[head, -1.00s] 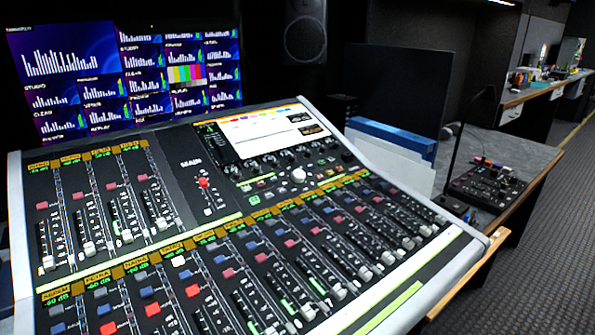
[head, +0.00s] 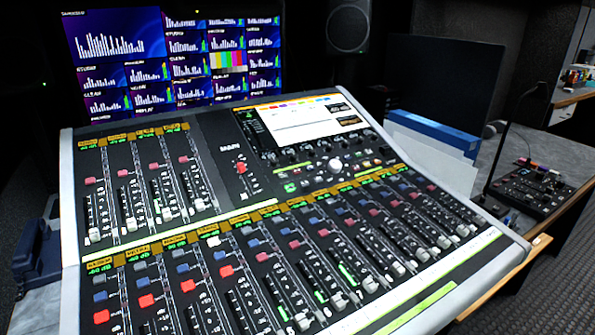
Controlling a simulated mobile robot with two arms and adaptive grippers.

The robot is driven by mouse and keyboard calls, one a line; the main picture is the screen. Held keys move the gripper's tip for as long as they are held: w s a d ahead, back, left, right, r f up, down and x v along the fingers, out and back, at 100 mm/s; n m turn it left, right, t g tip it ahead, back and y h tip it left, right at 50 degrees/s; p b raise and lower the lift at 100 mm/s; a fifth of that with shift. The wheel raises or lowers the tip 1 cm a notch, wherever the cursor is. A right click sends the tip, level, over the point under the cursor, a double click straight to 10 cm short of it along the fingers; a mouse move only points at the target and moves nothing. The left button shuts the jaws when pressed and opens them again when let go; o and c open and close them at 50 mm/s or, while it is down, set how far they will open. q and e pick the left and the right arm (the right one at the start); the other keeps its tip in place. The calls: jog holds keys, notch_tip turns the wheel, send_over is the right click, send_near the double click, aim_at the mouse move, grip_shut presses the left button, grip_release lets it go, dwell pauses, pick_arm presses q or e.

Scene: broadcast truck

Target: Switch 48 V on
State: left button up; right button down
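The audio mixing console (head: 68,190) fills the middle of the head view, tilted toward me, with rows of channel strips and faders. The front row has several red buttons, one of them a bright red button (head: 226,271), plus blue and grey buttons. One button near the top of a front-row strip is white (head: 213,242). A red knob (head: 240,168) sits in the main section below the word MAIN. The console screen (head: 305,122) is lit. I cannot read any 48 V label at this size. Neither of my grippers is in view.
Monitor screens (head: 175,60) and a speaker (head: 348,27) stand behind the console. A blue folder (head: 435,130) and a small control panel (head: 530,188) with a thin gooseneck are on the right. A dark blue object (head: 38,255) lies at the left edge.

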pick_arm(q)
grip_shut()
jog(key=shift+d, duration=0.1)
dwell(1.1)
